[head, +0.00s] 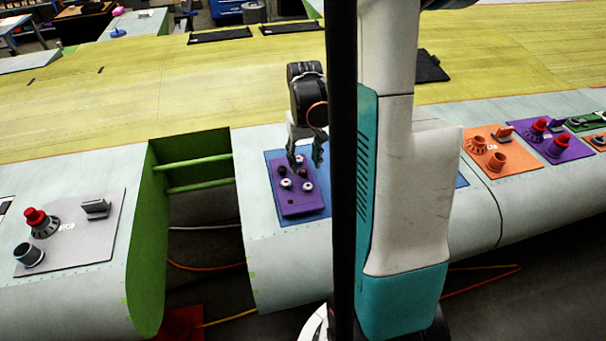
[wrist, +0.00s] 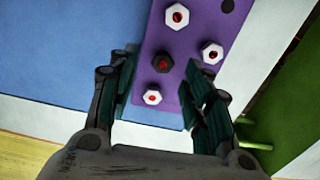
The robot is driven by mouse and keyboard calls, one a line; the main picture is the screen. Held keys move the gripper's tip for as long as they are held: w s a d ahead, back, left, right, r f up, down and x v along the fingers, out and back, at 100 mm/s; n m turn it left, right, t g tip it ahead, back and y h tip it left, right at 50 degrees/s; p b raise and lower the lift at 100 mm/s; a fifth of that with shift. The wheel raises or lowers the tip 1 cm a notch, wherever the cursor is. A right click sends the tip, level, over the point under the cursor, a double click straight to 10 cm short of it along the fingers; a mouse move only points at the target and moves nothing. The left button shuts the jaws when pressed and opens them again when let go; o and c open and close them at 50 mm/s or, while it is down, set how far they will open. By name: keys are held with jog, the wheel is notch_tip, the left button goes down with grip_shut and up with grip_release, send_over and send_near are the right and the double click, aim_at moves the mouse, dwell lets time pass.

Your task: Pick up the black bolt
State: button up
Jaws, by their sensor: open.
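The black bolt (wrist: 163,62) is a dark hex head with a red centre, seated in the purple block (wrist: 199,35). My gripper (wrist: 160,72) is open, with one finger on each side of the black bolt in the wrist view. I cannot tell how high the fingertips are above it or whether they touch anything. In the head view my gripper (head: 305,156) points down over the far part of the purple block (head: 302,206). The black bolt cannot be told apart clearly there.
White hex bolts stand around the black one: a near bolt (wrist: 152,97), a right bolt (wrist: 212,53) and a far bolt (wrist: 177,16). A dark hole (wrist: 227,5) is in the block. A blue panel (wrist: 75,70) lies beneath. A green-walled gap (head: 190,150) opens to the left.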

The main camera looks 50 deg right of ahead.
aim_at(303, 171)
jog(key=shift+w+a+f, duration=0.1)
jog(key=shift+a+f, duration=0.05)
jog(key=shift+f, duration=1.8)
grip_shut()
jog(key=shift+r, duration=0.1)
